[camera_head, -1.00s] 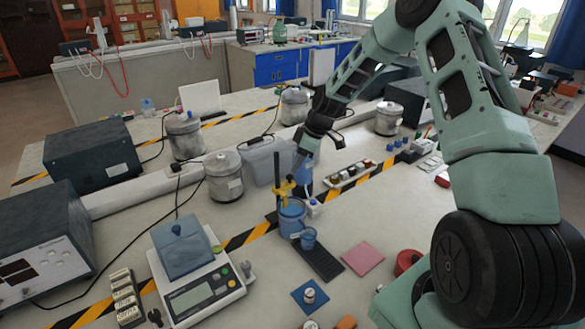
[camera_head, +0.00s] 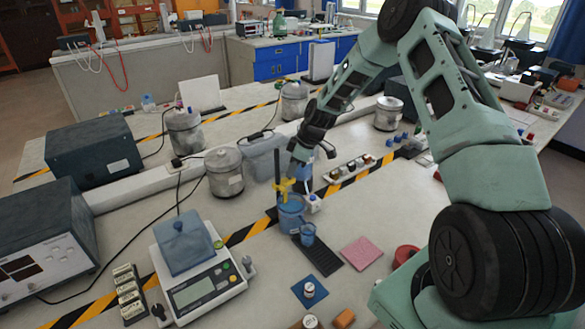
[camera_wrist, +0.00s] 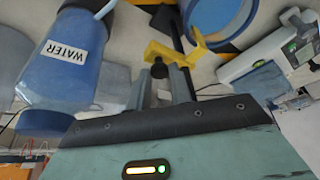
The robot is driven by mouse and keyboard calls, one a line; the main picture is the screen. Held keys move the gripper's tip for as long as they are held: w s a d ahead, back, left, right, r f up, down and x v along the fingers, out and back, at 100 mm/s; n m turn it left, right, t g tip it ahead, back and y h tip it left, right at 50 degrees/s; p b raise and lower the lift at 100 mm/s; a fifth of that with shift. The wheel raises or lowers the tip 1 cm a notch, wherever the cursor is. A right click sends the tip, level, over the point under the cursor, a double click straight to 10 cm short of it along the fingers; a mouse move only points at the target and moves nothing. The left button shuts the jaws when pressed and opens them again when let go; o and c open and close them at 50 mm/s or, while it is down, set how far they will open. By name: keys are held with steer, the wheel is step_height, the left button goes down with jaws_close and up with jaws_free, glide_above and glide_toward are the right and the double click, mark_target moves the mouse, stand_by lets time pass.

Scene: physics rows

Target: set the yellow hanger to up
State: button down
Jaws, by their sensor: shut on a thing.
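The yellow hanger (camera_head: 285,186) is on an upright dark rod (camera_head: 277,163) over a blue beaker (camera_head: 291,210). In the wrist view the hanger (camera_wrist: 168,53) has a forked end beside the rod (camera_wrist: 176,22) and a black knob (camera_wrist: 160,69) on the near side. My gripper (camera_head: 294,174) is at the hanger. In the wrist view my gripper's fingers (camera_wrist: 161,76) are closed around the knob side of the hanger. The beaker's blue rim (camera_wrist: 222,38) shows beyond the fork. The exact contact is partly hidden.
A blue bottle labelled WATER (camera_wrist: 60,70) stands close beside my fingers. A balance (camera_head: 205,290) is at front left. A pink pad (camera_head: 361,253) lies to the right.

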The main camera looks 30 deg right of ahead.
step_height(320, 180, up, 10)
steer(key=p, duration=0.2)
steer(key=shift+p, duration=0.3)
steer(key=shift+w, duration=0.15)
steer(key=c, duration=1.3)
jaws_free()
steer(key=shift+r, duration=0.15)
steer(key=shift+o, duration=0.2)
steer(key=b+v, duration=0.4)
steer(key=v, duration=1.3)
steer(key=shift+s+b, duration=0.25)
steer(key=shift+b, duration=0.1)
steer(key=shift+d, duration=0.15)
